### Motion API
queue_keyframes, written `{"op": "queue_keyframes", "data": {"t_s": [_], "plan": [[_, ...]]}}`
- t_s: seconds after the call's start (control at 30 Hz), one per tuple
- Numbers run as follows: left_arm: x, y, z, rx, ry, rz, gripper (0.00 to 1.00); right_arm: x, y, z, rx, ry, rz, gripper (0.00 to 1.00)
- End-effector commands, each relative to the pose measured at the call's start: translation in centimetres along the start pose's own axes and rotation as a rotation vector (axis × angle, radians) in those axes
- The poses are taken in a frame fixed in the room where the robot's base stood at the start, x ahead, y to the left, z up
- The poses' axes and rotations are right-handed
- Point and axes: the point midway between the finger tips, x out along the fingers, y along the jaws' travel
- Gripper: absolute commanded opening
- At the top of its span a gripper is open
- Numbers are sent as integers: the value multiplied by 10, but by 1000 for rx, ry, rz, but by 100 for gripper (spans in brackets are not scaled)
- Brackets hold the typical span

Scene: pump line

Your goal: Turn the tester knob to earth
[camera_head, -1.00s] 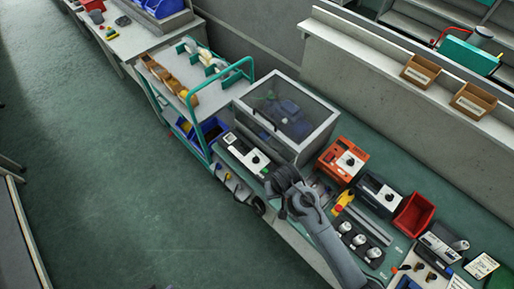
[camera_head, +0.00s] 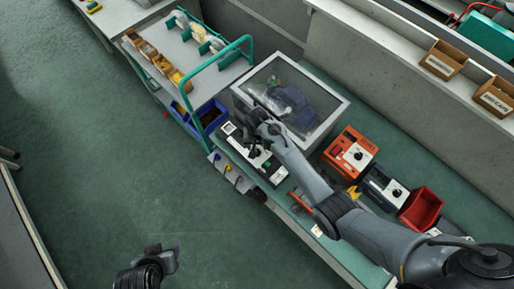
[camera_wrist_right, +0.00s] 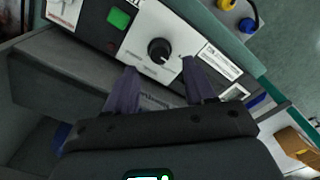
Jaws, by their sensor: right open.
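The tester is a dark box with a white panel (camera_head: 277,177) near the bench's front edge in the head view. The right wrist view shows its round black knob (camera_wrist_right: 159,50) and a green square (camera_wrist_right: 118,17) on its face. The dial markings are too small to read. My right gripper (camera_wrist_right: 160,68) is open, its two fingers pointing at the panel on either side of the knob's near side, with no clear contact. In the head view my right gripper (camera_head: 257,132) is over the tester and partly hides it. My left gripper (camera_head: 162,262) is low at the bottom, over the floor, its jaws unclear.
A clear-lidded case (camera_head: 318,77) stands just behind the tester. An orange knobbed device (camera_head: 347,151), a black one (camera_head: 384,187) and a red bin (camera_head: 421,208) stand to the right. A green-railed trolley (camera_head: 188,62) is at the left. Floor in front is clear.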

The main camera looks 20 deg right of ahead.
Motion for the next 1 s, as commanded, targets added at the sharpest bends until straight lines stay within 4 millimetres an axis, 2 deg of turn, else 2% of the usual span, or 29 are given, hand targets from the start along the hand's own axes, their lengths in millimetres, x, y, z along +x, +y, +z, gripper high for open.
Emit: {"op": "queue_keyframes", "data": {"t_s": [0.1, 0.3, 0.7, 0.77, 1.0], "plan": [[2, -1, -1, 4, 3, -4, 43, 18, 1, 0, 0, -2, 2, 54], [5, -1, 0, 4, 5, -4, 43, 36, 0, 0, -1, 0, 0, 54], [5, 1, -1, -5, 7, 2, 43, 41, 0, 0, -1, 0, 0, 54], [5, 1, -1, -7, 7, 4, 43, 41, 0, 0, 0, 0, 0, 47], [5, 2, -2, -9, 8, 5, 43, 41, 0, 0, 0, 0, 0, 10]]}}
